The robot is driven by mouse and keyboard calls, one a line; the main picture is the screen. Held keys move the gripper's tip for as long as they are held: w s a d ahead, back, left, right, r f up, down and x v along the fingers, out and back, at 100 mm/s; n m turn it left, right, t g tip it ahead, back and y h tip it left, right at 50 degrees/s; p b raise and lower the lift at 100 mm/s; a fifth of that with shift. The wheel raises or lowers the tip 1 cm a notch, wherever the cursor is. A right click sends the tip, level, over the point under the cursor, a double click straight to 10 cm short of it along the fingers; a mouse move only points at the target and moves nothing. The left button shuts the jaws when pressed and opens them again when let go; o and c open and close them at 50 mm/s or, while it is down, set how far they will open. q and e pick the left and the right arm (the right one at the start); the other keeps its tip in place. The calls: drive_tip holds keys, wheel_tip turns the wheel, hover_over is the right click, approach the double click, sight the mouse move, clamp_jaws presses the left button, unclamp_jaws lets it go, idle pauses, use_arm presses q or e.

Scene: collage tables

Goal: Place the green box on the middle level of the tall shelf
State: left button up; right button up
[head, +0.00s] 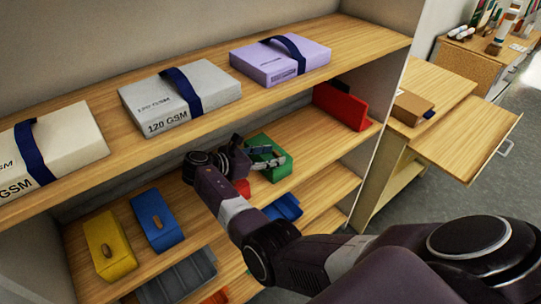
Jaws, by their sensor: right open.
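The green box (276,173) sits on the shelf board just below the top board of the tall shelf (323,139), right of the middle. My right gripper (267,157) is at the green box, with its fingers over the box's upper part. The jaws are open; whether they touch the box I cannot tell. My wrist and forearm hide part of the shelf in front. My left gripper is not in view.
On the same board stand a yellow box (109,246), a blue box (157,219) and a red box (342,106). The top board holds a purple pack (280,62), a grey pack (180,100) and a white pack (50,150). A blue bin (285,207) lies lower. Right stands a desk (440,82) with an open drawer (470,140).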

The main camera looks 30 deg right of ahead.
drive_tip(key=shift+a+r, duration=0.25)
drive_tip(key=shift+r, duration=0.1)
drive_tip(key=p+v, duration=0.2)
drive_tip(key=v, duration=0.5)
drive_tip(key=shift+f, duration=0.1)
